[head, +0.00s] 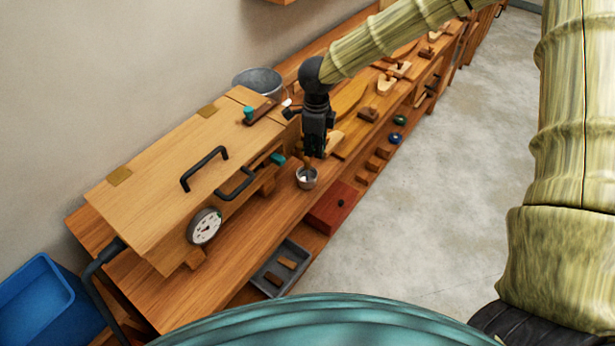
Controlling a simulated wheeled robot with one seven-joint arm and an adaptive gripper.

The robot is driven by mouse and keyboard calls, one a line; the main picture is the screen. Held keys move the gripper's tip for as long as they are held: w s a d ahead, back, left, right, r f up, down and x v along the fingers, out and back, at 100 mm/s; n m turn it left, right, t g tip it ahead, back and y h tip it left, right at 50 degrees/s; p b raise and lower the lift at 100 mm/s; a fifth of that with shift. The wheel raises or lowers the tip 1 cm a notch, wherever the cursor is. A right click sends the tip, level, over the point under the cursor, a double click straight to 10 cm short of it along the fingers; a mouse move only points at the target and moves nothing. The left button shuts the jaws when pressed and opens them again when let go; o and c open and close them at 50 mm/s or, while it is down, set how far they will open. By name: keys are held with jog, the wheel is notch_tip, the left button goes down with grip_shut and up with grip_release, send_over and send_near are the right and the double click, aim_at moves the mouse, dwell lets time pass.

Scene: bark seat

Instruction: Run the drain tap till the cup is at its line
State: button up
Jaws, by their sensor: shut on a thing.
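The cup (306,182) is small and grey with a pale inside, near the front edge of the bench. My gripper (309,156) points down above it, shut on a brown piece that looks like the cup's handle. I cannot tell whether the cup touches the bench. A teal tap handle (277,159) shows at the right end of the wooden box (160,175), left of the cup. The tap's spout is not clear from here. The cup's line and any water in it are too small to make out.
The box has black handles and a round gauge (205,226). A metal bucket (259,82) stands behind it. A red box (333,206) and grey tray (281,268) lie below the bench's front edge. Wooden tools line the bench beyond my gripper. The floor (440,180) at right is clear.

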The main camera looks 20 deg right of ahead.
jog(key=shift+w+d+r+n+p, duration=0.15)
jog(key=shift+w+n+p, duration=0.25)
jog(key=shift+n+p, duration=0.7)
jog(key=shift+w+d+n+p, duration=0.1)
jog(key=shift+w+n+p, duration=0.3)
jog(key=shift+n+p, duration=0.7)
jog(key=shift+w+d+n+p, duration=0.1)
jog(key=shift+w+n+p, duration=0.15)
jog(key=shift+p, duration=0.45)
jog(key=shift+s+d+f, duration=0.1)
jog(key=shift+s+f, duration=0.15)
jog(key=shift+f, duration=0.05)
dwell(4.8)
